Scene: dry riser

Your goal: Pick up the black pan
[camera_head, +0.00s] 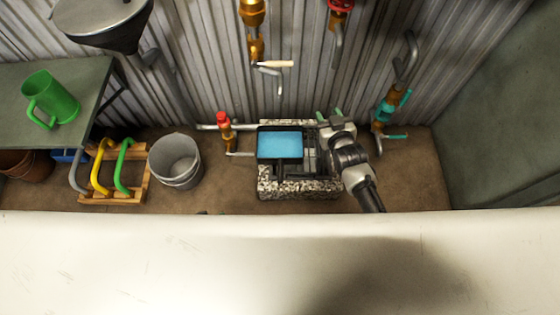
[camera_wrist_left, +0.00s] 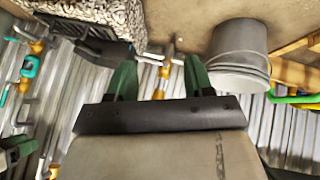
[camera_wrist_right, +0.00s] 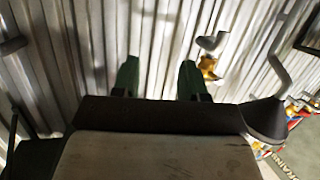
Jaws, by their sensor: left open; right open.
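The black pan (camera_head: 260,146) is a dark rectangular vessel with light blue contents, level on a speckled stone block (camera_head: 325,188). A dark handle-like part shows at its front. My right gripper (camera_head: 329,113) is beside and behind the pan, to its right; its green fingers are open and empty. In the right wrist view its fingers (camera_wrist_right: 159,70) point at the corrugated wall. My left gripper is outside the head view; in the left wrist view its fingers (camera_wrist_left: 158,68) are open and empty, with a dark shape beyond them that may be the pan.
A grey bucket (camera_head: 176,161) and a wooden rack (camera_head: 112,196) with coloured handles stand left of the block. A pipe with a red-topped valve (camera_head: 225,127) is close to the pan's left. A teal-handled tap (camera_head: 390,105) is at the right.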

